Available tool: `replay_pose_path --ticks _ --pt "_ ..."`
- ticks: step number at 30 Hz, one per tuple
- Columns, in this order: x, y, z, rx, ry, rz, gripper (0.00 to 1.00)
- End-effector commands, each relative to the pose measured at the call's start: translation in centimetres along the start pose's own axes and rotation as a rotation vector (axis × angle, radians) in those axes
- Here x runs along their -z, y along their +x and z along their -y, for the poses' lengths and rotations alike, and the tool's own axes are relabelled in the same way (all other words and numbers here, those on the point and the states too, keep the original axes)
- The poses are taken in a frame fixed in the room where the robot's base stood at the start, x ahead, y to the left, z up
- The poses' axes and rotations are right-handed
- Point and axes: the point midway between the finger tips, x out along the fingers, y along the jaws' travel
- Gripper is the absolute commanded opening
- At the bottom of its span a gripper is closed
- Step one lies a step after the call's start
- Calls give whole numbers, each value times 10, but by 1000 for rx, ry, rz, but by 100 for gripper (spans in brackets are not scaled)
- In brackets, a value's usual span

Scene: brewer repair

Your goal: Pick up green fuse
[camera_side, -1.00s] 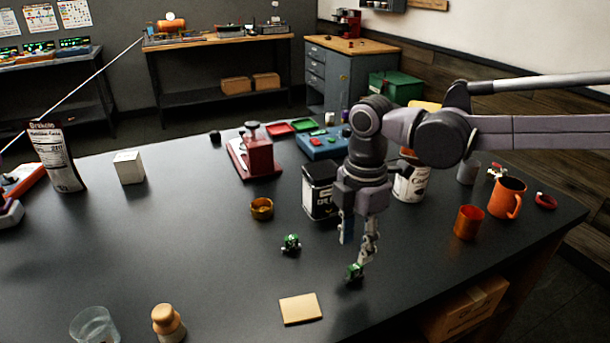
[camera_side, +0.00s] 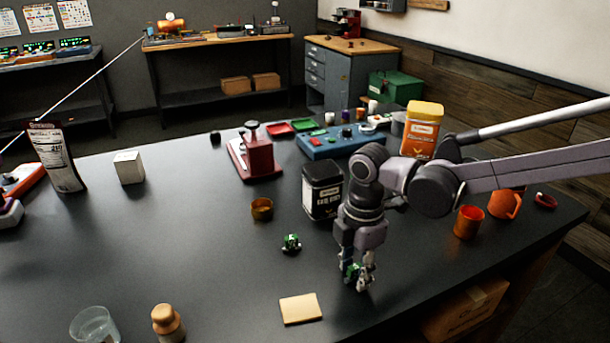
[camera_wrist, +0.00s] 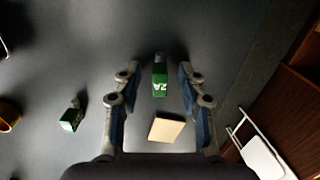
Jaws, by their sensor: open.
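A green fuse (camera_wrist: 160,82) with white lettering and metal ends is between the fingers of my gripper (camera_wrist: 159,68) in the wrist view. The fingers are apart, with a gap on both sides of the fuse. In the side view my gripper (camera_side: 357,280) is low at the table, and this fuse (camera_side: 351,271) is partly hidden by the fingers. A second green fuse (camera_side: 291,243) lies on the table to the left of my gripper. It also shows at left in the wrist view (camera_wrist: 70,121).
A flat tan square (camera_side: 300,309) lies in front of my gripper to the left. A black tin (camera_side: 321,190) stands behind it, and a small brass cup (camera_side: 262,209) to the left. An orange cup (camera_side: 468,222) is at right. The table's middle left is clear.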

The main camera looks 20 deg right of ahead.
Motion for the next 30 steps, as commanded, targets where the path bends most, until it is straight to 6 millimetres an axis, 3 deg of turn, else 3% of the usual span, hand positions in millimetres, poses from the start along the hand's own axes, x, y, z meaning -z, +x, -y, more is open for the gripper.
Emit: replay_pose_path --ticks 1,5,6,20,26,30 --pt "0 0 0 0 0 0 41" --pt "0 0 0 0 0 0 3" --pt "0 0 0 0 0 0 0" --pt "0 -3 0 0 0 0 0" --pt "0 -19 0 0 0 0 0" --pt "0 -42 0 0 0 1 0"
